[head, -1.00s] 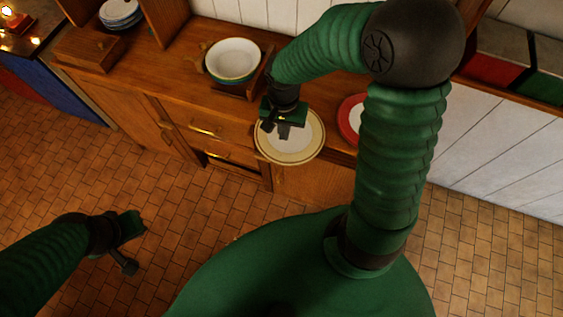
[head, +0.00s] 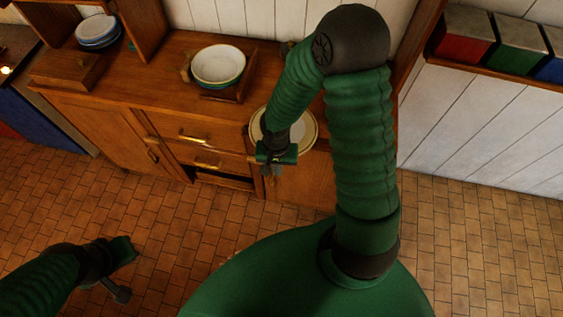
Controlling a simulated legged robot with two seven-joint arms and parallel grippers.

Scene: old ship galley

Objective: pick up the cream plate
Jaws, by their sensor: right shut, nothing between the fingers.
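The cream plate (head: 306,131), with a tan band at its rim, lies at the front edge of the wooden counter. My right forearm covers part of its left side and middle. My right gripper (head: 272,169) is shut and empty. It shows just below the plate's near rim, in front of the cabinet face; whether it touches the plate I cannot tell. My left gripper (head: 122,272) hangs at the lower left over the tiled floor, far from the plate; its jaw opening is unclear.
A white and green bowl (head: 218,66) sits in a wooden holder on the counter (head: 150,75). Stacked blue-rimmed bowls (head: 97,30) and a wooden box (head: 66,70) stand at the left. Drawers with brass handles (head: 195,138) lie below; one lower drawer looks open.

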